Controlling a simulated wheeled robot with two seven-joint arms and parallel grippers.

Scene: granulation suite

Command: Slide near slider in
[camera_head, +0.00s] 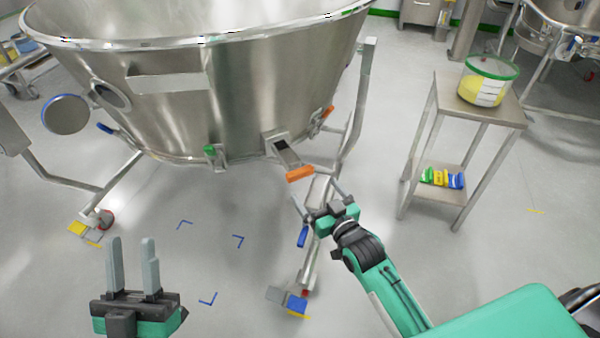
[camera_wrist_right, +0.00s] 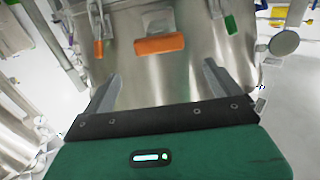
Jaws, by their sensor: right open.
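The near slider is a metal slide with an orange handle (camera_head: 300,174), sticking out from the lower rim of the big steel bowl (camera_head: 240,95). Its orange handle (camera_wrist_right: 160,45) also shows ahead in the right wrist view. My right gripper (camera_head: 316,193) is open and empty, just below and in front of the handle. In the right wrist view its fingers (camera_wrist_right: 160,78) stand wide apart, with the handle beyond their tips and no visible contact. My left gripper (camera_head: 131,242) is open and empty over the floor at lower left.
Green (camera_head: 211,152) and orange (camera_head: 328,111) handles sit elsewhere on the bowl's rim. A bowl leg stands beside my right gripper, with a blue lever (camera_head: 303,236). A steel side table (camera_head: 510,112) at right bears a bucket (camera_head: 487,82). Floor between the grippers is clear.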

